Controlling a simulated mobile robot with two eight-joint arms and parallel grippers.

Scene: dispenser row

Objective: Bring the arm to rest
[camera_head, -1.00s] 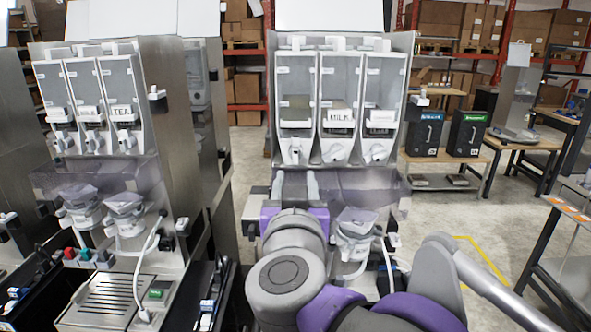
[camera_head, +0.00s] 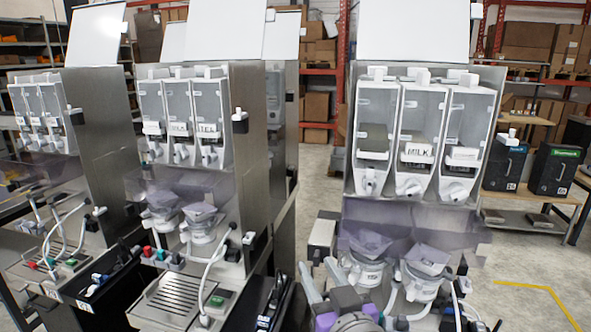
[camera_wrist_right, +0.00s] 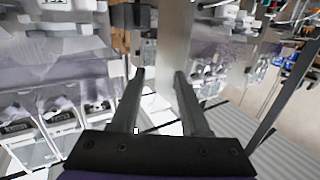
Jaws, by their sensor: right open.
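My right gripper (camera_head: 319,270) is low in the head view, left of the front dispenser machine's mixing cups. Its two grey fingers point up and stand apart. The purple and grey wrist below is cut off by the bottom edge. In the right wrist view the gripper (camera_wrist_right: 159,74) is open, with nothing between the fingers. Most of my right arm is out of frame. My left arm is not in view.
The front dispenser machine (camera_head: 419,140) has several canisters, one labelled MILK, above the mixing cups (camera_head: 365,257). A second machine (camera_head: 196,120) and a third (camera_head: 50,120) stand to the left. Bare floor (camera_head: 318,190) shows between machines. Black boxes (camera_head: 553,172) sit on a bench at right.

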